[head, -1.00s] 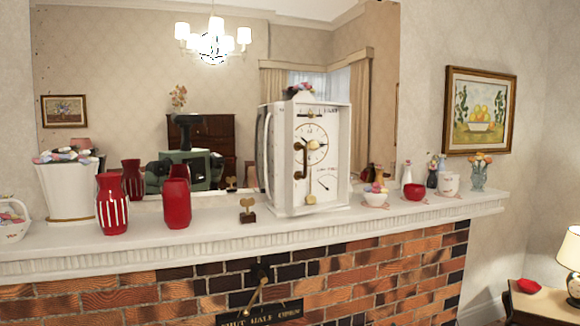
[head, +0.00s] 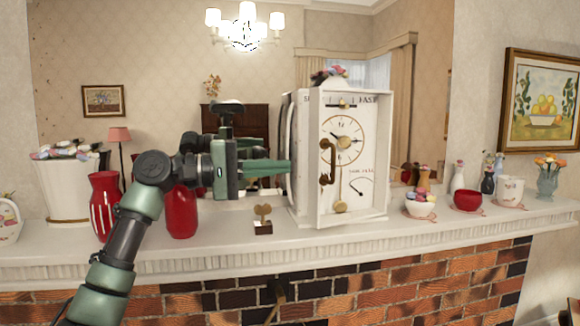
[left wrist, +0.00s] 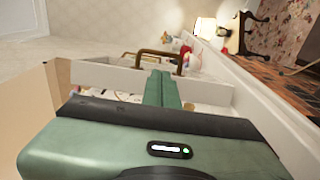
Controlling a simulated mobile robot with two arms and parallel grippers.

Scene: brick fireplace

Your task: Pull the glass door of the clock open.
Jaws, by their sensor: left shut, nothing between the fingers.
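The white clock (head: 340,205) stands upright on the mantel, with a round dial (head: 342,140). A bronze handle (head: 326,162) stands out on its front, and shows in the left wrist view (left wrist: 160,57). I cannot tell the glass from the dial behind it, nor whether the door is ajar. My left gripper (head: 287,166) is shut and empty, its fingertips at the clock's left edge, left of the handle. In the left wrist view the closed fingers (left wrist: 160,88) reach towards the handle; I cannot tell whether they touch the clock.
A small key-like ornament (head: 263,218) and red vases (head: 181,212) stand left of the clock on the mantel (head: 350,238). A mirror is behind. Brickwork lies below.

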